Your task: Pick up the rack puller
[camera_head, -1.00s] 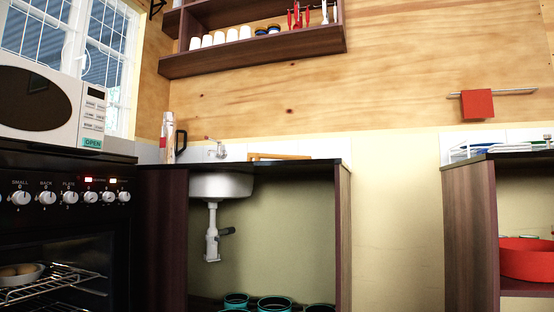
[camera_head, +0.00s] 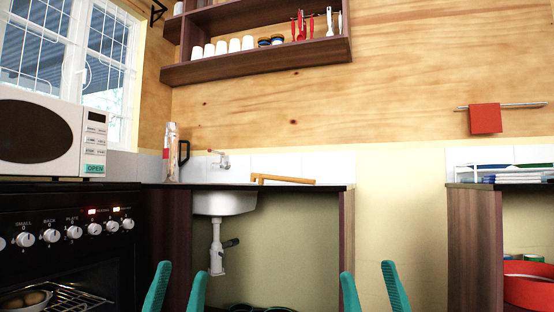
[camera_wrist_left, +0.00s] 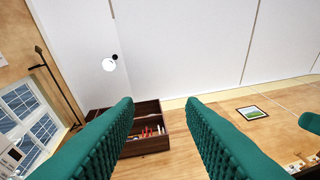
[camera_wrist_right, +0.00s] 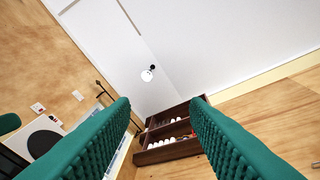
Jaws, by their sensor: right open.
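A long, light-brown wooden piece (camera_head: 282,180) lies on the counter by the sink and looks like the rack puller. Its left end looks thicker or hooked, and its lower side is partly hidden by the counter edge. My left gripper (camera_head: 180,273) is at the bottom of the head view, with its two teal fingers apart and nothing between them. My right gripper (camera_head: 369,273) is to its right, also with fingers apart and empty. Both appear below the wooden piece in the picture and apart from it. The wrist views look up past the fingers at the ceiling and walls; the wooden piece is not visible there.
The counter (camera_head: 349,220) has a sink (camera_head: 223,203) and an open space below. A black stove (camera_head: 70,245) with a microwave (camera_head: 50,138) stands left. A bottle-like item (camera_head: 171,155) stands by the tap. A wall shelf (camera_head: 260,66) hangs above. Another cabinet (camera_head: 473,240) is at right.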

